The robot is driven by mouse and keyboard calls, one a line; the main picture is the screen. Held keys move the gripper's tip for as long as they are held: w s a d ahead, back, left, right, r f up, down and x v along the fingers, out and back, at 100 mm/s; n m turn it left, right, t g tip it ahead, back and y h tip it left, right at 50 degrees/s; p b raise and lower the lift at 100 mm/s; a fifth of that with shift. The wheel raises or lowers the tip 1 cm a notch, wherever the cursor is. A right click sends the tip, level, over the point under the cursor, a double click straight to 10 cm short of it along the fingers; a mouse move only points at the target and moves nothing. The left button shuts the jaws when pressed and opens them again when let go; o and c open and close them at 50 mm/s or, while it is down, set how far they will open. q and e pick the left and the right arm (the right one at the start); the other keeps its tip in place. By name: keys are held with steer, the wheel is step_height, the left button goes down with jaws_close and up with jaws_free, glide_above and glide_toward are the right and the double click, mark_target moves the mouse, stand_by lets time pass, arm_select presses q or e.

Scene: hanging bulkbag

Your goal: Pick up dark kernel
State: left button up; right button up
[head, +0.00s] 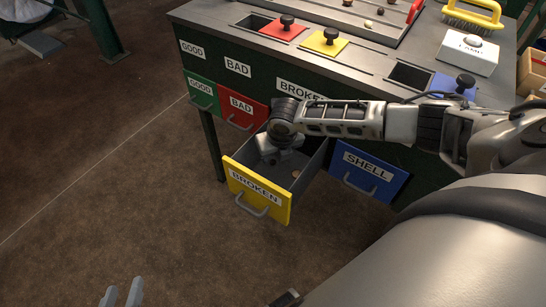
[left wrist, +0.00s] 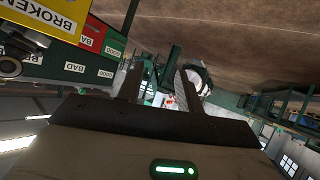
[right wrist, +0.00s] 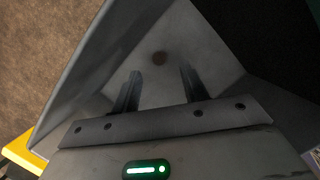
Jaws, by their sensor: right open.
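My right gripper (right wrist: 160,82) is open and empty, pointing down into the drawer; in the head view the right wrist hides much of the drawer's inside. My left gripper (head: 122,292) is at the bottom left of the head view, over the floor, away from the drawer. In the left wrist view its fingers (left wrist: 160,82) stand apart with nothing between them.
The drawer's walls (right wrist: 85,75) rise close around my right gripper. The green GOOD (head: 202,92), red BAD (head: 241,112) and blue SHELL (head: 368,172) drawers sit beside it. The tabletop holds coloured lids, a brush (head: 472,14) and a lamp switch box (head: 468,52).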

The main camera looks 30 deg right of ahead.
mark_target(273, 161)
steer(key=shift+b+x, duration=1.9)
steer(key=shift+x, duration=0.1)
jaws_close()
